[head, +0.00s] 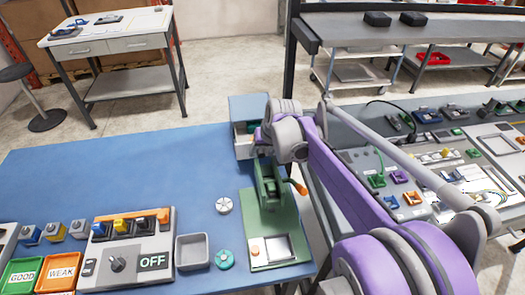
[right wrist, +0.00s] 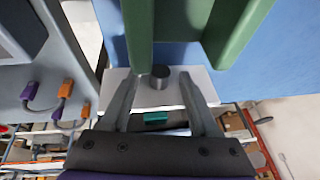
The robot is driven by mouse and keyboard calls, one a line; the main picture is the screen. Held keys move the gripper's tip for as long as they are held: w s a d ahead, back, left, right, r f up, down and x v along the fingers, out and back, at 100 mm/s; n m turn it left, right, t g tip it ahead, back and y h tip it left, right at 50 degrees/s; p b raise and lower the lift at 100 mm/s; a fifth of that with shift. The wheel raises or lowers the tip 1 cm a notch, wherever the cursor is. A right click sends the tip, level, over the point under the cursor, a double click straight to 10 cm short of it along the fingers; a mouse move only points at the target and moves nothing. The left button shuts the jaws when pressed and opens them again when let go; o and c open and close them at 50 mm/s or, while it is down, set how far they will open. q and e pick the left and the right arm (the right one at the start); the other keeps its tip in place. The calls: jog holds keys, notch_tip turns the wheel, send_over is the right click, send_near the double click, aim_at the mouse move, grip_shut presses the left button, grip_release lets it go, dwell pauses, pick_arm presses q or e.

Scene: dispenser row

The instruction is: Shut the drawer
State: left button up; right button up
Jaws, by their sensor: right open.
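The drawer (head: 243,151) stands pulled out of a small grey-blue cabinet (head: 247,105) at the back right of the blue table. A green block (head: 252,127) lies inside the open drawer. In the right wrist view the drawer's pale front (right wrist: 150,97) bears a dark round knob (right wrist: 160,72), and the green block shows behind it (right wrist: 155,118). My right gripper (right wrist: 160,80) is open, its fingers on either side of the knob; I cannot tell whether they touch it. In the head view my right wrist hides part of the drawer. My left gripper is out of view.
A green press stand (head: 262,225) with an orange-tipped lever stands close in front of the drawer. A grey bin (head: 193,251), a teal round part (head: 225,259) and a white disc (head: 224,205) are nearby. The table's left middle (head: 100,175) is clear.

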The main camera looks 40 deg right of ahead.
jog(key=shift+c, duration=0.2)
grip_shut()
dwell(1.1)
